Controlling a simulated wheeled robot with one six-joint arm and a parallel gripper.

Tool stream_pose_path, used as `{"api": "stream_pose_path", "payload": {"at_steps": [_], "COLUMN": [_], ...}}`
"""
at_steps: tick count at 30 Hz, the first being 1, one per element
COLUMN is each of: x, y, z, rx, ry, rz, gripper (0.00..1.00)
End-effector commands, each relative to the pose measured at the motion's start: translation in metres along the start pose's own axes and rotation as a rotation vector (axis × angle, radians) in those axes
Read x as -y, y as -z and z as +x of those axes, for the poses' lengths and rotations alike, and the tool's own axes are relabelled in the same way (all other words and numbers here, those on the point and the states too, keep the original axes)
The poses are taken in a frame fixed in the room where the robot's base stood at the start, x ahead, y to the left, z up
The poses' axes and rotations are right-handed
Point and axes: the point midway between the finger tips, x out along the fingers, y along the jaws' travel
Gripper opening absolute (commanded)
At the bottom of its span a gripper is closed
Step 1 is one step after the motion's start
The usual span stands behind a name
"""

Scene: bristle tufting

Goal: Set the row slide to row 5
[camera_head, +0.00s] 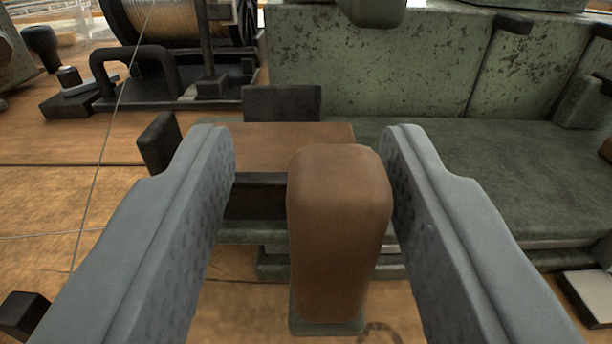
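My gripper (308,165) is open, with its two grey fingers spread on either side of a brown, rounded upright handle (340,225). The right finger is close to the handle, and a wider gap shows on the left; whether either touches cannot be told. The handle stands on a small greenish base (328,326). Behind it is a brown block (270,138) with dark stops around it, beside the green machine bed (480,180). I cannot tell for certain that this handle belongs to the row slide. No row numbers are readable.
The worn green machine body (380,75) fills the back right. A spool of tan cord (180,20) in a black frame stands at the back left, with a thin line running down from it. A black clamp-like tool (75,90) lies at the far left. Wooden table (70,195) is open at left.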

Motion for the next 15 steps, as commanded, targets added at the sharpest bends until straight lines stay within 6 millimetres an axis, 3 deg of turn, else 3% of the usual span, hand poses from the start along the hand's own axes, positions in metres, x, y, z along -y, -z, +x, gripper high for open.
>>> {"api": "stream_pose_path", "payload": {"at_steps": [8,15], "x": [0.000,0.000], "y": [0.001,0.001], "z": [-0.014,-0.057], "rx": [-0.001,0.000], "ry": [0.000,0.000], "rz": [0.000,0.001], "gripper": [0.42,0.42]}}
